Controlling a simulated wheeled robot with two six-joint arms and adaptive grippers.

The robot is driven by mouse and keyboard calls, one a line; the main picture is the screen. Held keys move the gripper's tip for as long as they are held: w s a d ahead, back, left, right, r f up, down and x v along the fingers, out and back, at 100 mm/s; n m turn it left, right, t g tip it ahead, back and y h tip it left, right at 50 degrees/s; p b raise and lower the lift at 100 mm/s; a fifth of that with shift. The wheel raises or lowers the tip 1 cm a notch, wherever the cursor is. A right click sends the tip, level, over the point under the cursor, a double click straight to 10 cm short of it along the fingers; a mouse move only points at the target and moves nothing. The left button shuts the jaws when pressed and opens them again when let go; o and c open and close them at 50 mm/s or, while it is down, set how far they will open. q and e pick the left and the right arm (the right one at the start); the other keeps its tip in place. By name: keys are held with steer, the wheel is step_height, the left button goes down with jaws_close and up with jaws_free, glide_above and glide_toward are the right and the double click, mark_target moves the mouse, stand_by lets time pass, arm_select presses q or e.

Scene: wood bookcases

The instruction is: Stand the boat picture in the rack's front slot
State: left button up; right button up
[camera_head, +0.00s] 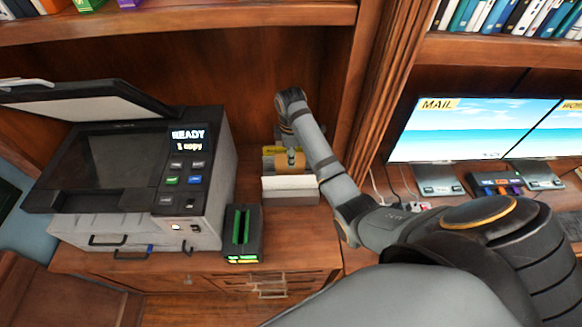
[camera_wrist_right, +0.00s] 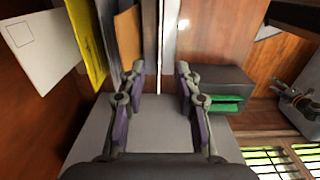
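The pale rack (camera_head: 292,198) stands on the desk right of the printer, holding yellow and brown pieces. My right gripper (camera_head: 290,158) is over it, its fingers mostly hidden in the head view. In the right wrist view my right gripper (camera_wrist_right: 160,72) is open, with a clear gap between its purple-padded fingers. A thin white upright edge (camera_wrist_right: 159,50) runs between the fingertips, touching neither. It may be the boat picture edge-on; no boat face shows. My left gripper is outside the head view; a jointed gripper-like part (camera_wrist_right: 302,106) shows at the wrist view's right edge.
A black box with green slots (camera_head: 242,232) stands between the rack and the printer (camera_head: 135,165). A white envelope (camera_wrist_right: 40,45), yellow sheet (camera_wrist_right: 86,40) and brown piece (camera_wrist_right: 128,38) stand to the left in the wrist view. Monitors (camera_head: 470,130) are at the right.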

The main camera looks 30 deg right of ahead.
step_height(320, 180, up, 2)
steer(key=shift+r, duration=0.25)
stand_by(0.6)
